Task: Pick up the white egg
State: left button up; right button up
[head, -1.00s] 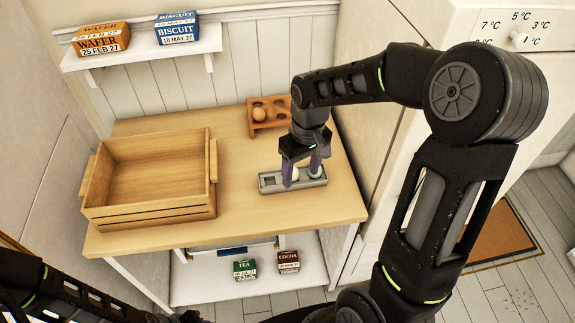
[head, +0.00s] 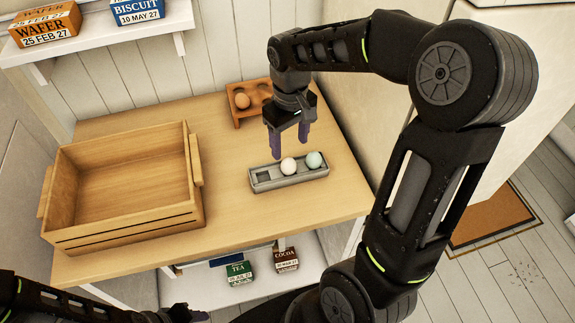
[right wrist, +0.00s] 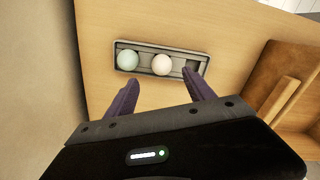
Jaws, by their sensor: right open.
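The white egg (head: 288,166) sits in the middle compartment of a grey tray (head: 290,183) on the wooden table. It also shows in the right wrist view (right wrist: 162,64). A pale blue-green egg (head: 314,160) sits beside it, to its right in the head view. The tray's left compartment is empty. My right gripper (head: 290,150) is open and empty, with its fingers pointing down just behind the tray and apart from the egg. In the right wrist view the fingertips (right wrist: 163,84) are spread, with the white egg between and beyond them. My left gripper (head: 180,313) is at the bottom edge, barely distinguishable.
A brown egg (head: 242,101) sits in a wooden egg holder (head: 236,118) behind my right gripper. A large wooden crate (head: 125,222) stands on the left of the table (head: 230,222). Tea and cocoa boxes are on a lower shelf. Wafer and biscuit boxes are on a wall shelf.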

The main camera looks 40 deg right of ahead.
aim_at(289, 159)
jog(key=shift+f, duration=1.35)
jog(key=shift+f, duration=0.1)
jog(key=f+p, duration=0.1)
jog(key=f, duration=0.4)
jog(key=shift+a, duration=0.2)
jog(key=shift+c, duration=0.5)
jog(key=c, duration=0.8)
